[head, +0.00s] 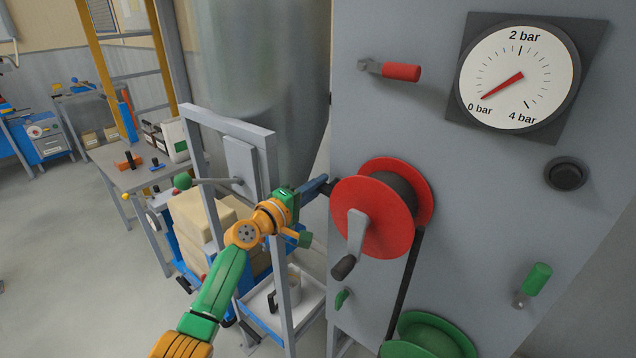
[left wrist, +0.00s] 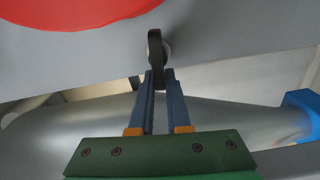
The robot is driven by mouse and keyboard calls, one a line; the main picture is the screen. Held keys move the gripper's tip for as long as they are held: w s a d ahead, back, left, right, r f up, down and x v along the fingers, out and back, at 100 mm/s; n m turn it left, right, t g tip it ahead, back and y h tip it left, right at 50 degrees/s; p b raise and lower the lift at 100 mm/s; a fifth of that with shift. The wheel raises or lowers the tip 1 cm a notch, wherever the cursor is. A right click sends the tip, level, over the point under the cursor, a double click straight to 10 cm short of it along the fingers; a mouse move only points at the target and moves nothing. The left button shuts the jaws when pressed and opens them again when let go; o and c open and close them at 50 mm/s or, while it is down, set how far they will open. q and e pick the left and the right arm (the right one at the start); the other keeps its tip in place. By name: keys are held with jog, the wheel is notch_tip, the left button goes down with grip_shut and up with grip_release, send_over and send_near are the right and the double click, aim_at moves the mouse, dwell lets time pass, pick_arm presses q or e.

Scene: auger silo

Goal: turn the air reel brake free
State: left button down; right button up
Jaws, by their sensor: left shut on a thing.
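A red reel (head: 372,215) with a grey crank (head: 356,235) and dark handle is mounted on the grey panel. A small dark lever (left wrist: 155,46) on a round pale pivot sticks out of the panel beside the red reel; I take it for the brake. My left gripper (head: 325,184) reaches in from the left at the panel's edge, just left of the reel. In the left wrist view its blue fingers (left wrist: 160,82) are shut on the lever's end. In the head view the lever is mostly hidden by the fingers and reel. My right gripper is not in view.
A green reel (head: 432,338) and a small green handle (head: 342,298) are lower on the panel. A red-handled lever (head: 400,72), a gauge (head: 518,78) near 0 bar, a black knob (head: 566,174) and a green-handled lever (head: 537,280) are also there. A grey frame (head: 190,130) stands close behind my left arm.

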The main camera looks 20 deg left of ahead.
pick_arm(q)
jog(key=shift+f+n, duration=0.15)
jog(key=shift+n, duration=0.35)
dwell(0.3)
jog(key=c, duration=0.9)
grip_release()
jog(key=shift+d, duration=0.1)
jog(key=v, duration=0.7)
